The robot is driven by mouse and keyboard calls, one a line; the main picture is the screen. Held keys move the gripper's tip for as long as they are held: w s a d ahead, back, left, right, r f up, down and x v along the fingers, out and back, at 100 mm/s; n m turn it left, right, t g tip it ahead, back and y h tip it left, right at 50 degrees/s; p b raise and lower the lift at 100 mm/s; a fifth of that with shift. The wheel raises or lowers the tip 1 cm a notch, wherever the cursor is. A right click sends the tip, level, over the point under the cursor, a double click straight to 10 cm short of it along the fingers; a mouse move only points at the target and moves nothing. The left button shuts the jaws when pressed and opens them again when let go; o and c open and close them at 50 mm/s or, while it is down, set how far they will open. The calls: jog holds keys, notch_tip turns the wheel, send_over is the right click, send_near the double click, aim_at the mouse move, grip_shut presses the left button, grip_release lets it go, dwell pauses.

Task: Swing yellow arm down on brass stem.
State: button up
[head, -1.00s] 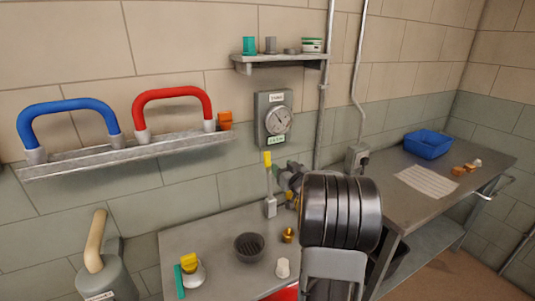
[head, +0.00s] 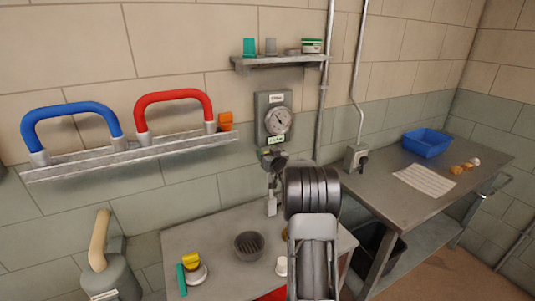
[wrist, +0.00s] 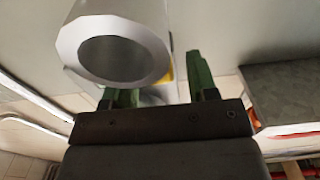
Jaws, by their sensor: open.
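My gripper (head: 270,158) is raised just below the gauge box in the head view. Its green fingers stand apart in the wrist view (wrist: 160,82), open. A small yellow patch (wrist: 167,68), which looks like part of the yellow arm, shows between and beyond the fingers, mostly covered. In the head view my gripper hides the yellow arm's upper end; a grey bracket (head: 271,207) shows below. I cannot tell whether the fingers touch the arm. A large hollow grey cylinder (wrist: 115,45) fills the upper left of the wrist view. I cannot make out the brass stem, probably behind my arm.
A gauge box (head: 274,120) is on the wall close above my gripper. A shelf (head: 280,61) with small items is higher up. The near bench (head: 210,230) holds a dark bowl (head: 249,245) and a yellow-topped item (head: 192,264). A blue bin (head: 427,142) stands on the right bench.

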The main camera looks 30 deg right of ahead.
grip_shut()
dwell(0.5)
jog(key=shift+f, duration=0.1)
